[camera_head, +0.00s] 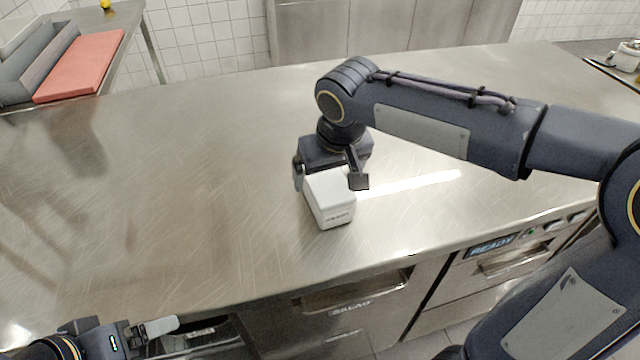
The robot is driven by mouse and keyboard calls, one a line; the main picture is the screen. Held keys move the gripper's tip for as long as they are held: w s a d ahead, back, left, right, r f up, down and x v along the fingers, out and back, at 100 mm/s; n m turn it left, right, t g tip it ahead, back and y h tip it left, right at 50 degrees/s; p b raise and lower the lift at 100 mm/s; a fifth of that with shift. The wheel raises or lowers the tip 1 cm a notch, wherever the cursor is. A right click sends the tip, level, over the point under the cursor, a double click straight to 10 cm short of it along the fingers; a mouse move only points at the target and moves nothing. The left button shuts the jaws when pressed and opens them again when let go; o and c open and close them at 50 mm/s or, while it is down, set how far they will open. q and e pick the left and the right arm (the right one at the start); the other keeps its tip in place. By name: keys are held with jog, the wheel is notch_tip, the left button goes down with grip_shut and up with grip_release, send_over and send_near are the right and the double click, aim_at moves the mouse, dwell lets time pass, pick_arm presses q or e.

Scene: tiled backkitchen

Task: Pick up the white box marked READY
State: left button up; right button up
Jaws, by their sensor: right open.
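The white box (330,205) stands on the steel counter, near its front edge, with small dark lettering on its front face that looks like READY. My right gripper (330,180) is open above the far part of the box. One finger is beside the box's left side and the other beside its right side. Whether either finger touches the box I cannot tell. My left gripper (160,328) shows only in part at the bottom left, low at the counter's front edge and far from the box. Its opening is not clear.
The steel counter (180,190) is bare around the box. Drawers below carry a SALAD label (338,310) and a READY label (492,246). A red board (82,66) and a grey tray (40,65) lie at the far left. A white pot (626,57) stands at the far right.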

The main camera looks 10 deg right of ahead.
jog(key=x, duration=0.7)
jog(key=shift+w+r, duration=0.1)
jog(key=shift+w, duration=0.05)
jog(key=c, duration=1.4)
jog(key=shift+r, duration=0.15)
